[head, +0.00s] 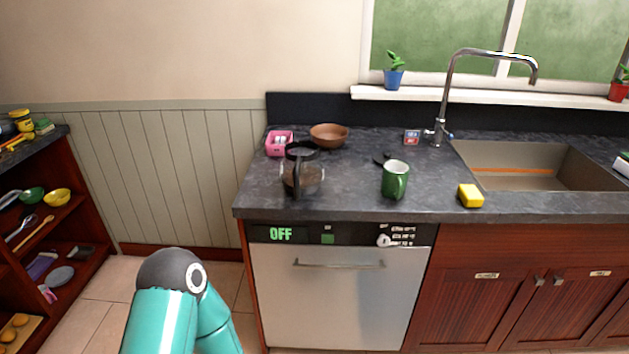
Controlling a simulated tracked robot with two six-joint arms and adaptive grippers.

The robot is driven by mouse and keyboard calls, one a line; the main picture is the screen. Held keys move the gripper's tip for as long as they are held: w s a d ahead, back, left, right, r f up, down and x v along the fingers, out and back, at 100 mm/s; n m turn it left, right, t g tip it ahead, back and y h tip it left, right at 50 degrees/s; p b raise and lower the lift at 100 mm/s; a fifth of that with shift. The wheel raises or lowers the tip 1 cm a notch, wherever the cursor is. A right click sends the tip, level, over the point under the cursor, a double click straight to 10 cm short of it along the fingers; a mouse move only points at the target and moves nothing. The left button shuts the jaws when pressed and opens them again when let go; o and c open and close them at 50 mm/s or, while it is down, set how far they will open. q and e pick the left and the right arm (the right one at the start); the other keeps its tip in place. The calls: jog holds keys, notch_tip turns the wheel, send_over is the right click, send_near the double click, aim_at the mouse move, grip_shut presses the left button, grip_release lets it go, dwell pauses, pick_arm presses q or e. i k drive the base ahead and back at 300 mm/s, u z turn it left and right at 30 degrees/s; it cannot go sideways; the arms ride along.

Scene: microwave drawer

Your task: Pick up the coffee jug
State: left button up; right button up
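The coffee jug (311,180) stands upright on the dark countertop (345,205), near its left front part. It has a clear glass body, a black rim and a black handle that faces the front. Part of my teal arm shows at the bottom left, in front of the counter and below the jug's level. Neither gripper is in view, and nothing touches the jug.
A pink box (279,144) and a brown bowl (329,135) sit behind the jug. A green mug (395,180) and a yellow sponge (470,195) stand to its right, before the sink (525,178). A dishwasher (335,290) is below. A shelf (60,220) stands at left.

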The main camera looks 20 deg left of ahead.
aim_at(301, 172)
jog(key=u, duration=0.15)
jog(key=i, duration=0.9)
jog(key=z, duration=0.05)
